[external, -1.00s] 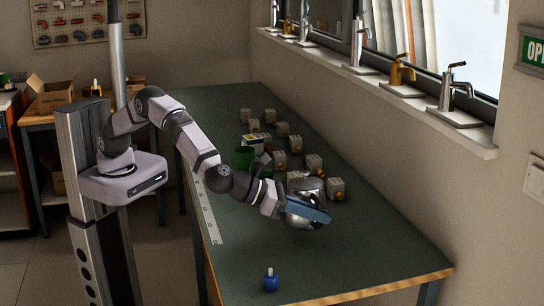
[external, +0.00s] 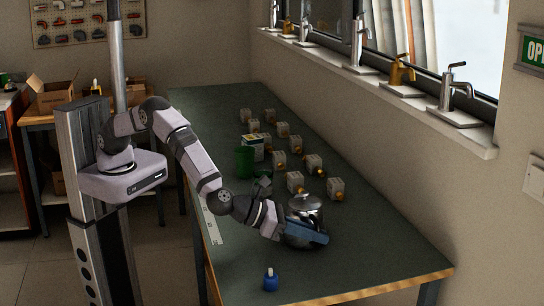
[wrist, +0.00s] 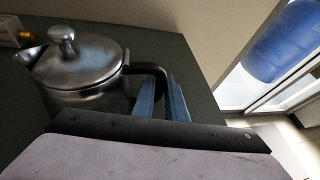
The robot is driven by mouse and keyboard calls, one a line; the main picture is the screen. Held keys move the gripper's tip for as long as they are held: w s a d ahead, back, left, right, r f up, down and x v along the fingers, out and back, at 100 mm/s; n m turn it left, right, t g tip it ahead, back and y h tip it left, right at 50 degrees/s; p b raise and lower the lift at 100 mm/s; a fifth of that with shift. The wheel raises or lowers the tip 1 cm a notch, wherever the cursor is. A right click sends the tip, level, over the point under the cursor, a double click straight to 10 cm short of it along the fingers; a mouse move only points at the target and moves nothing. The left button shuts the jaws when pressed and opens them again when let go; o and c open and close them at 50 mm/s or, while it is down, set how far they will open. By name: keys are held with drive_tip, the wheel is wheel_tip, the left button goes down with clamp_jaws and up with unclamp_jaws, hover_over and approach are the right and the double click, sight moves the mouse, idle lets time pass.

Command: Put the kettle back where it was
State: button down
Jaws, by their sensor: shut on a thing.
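The kettle (external: 303,208) is a shiny metal pot with a knobbed lid. It is near the middle of the front part of the dark green table (external: 350,268), and looks upright. I cannot tell whether its base touches the table. My gripper (external: 310,233) is at the kettle's near side, its blue fingers shut on the black handle. In the wrist view the kettle (wrist: 80,70) shows its lid, knob and spout, with the spout to the left. The blue fingers (wrist: 163,100) are on either side of the handle's lower part.
Several small white boxes (external: 336,188) with brass fittings stand beyond the kettle. A green cup (external: 244,160) and a white-and-yellow box (external: 254,142) are farther back. A blue bottle (external: 270,281) stands near the front edge. The table's front right is clear.

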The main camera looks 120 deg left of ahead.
drive_tip(key=c, duration=1.8)
unclamp_jaws()
drive_tip(key=shift+f, duration=0.15)
drive_tip(key=shift+r, duration=0.25)
drive_tip(key=shift+s+d, duration=0.15)
drive_tip(key=shift+s, duration=0.1)
drive_tip(key=b+v, duration=0.2)
drive_tip(key=v, duration=0.9)
drive_tip(key=shift+s+b, duration=0.2)
drive_tip(key=shift+b, duration=0.2)
